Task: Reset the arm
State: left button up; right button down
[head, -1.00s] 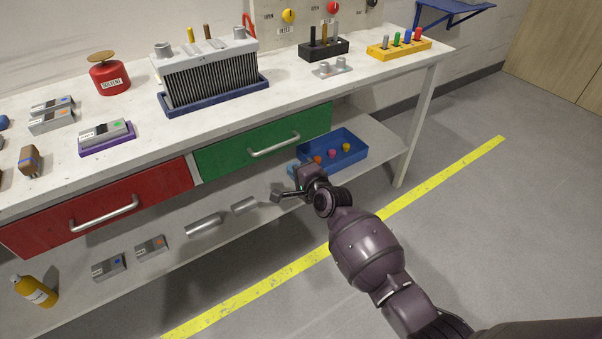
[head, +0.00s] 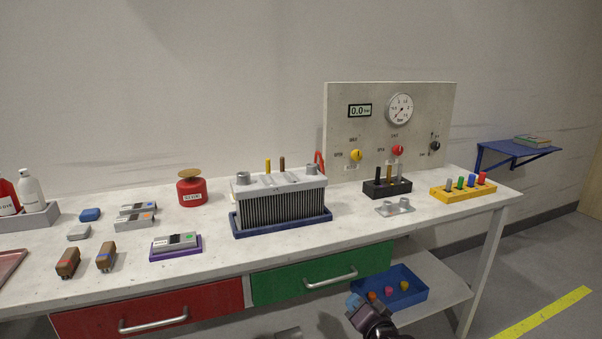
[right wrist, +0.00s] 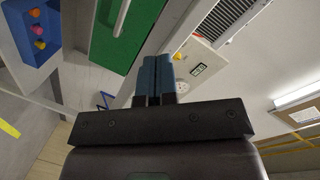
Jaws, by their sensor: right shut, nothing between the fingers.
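My right gripper shows at the bottom of the head view (head: 356,301), in front of the workbench below the green drawer (head: 325,277) and left of the blue bin. In the right wrist view its two blue fingers (right wrist: 156,78) are together with nothing between them. The green drawer and its handle also show close by in the right wrist view (right wrist: 130,30). My left gripper is in neither view.
The blue bin (head: 418,293) with several coloured pieces stands on the lower shelf. The white benchtop (head: 350,228) carries a finned grey block (head: 285,208), a black holder (head: 387,189) and a yellow rack (head: 463,191). A gauge panel (head: 440,105) stands behind.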

pick_arm(q)
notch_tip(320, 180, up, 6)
jog(key=p, duration=0.6)
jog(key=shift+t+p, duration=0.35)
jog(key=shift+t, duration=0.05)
pick_arm(e)
jog(key=s+d+f+n+g+h, duration=0.1)
jog(key=s+d, duration=0.3)
jog(key=s, duration=1)
jog(key=s+d+f+n+g+h, duration=0.2)
jog(key=s+d+f+n, duration=0.1)
jog(key=s, duration=1.1)
jog(key=s+d+f+n+g+h, duration=0.1)
jog(key=s+d, duration=0.6)
jog(key=s, duration=0.7)
jog(key=shift+s+d+f+n+h, duration=0.2)
jog(key=shift+f+n+h, duration=0.4)
jog(key=shift+f+n, duration=0.45)
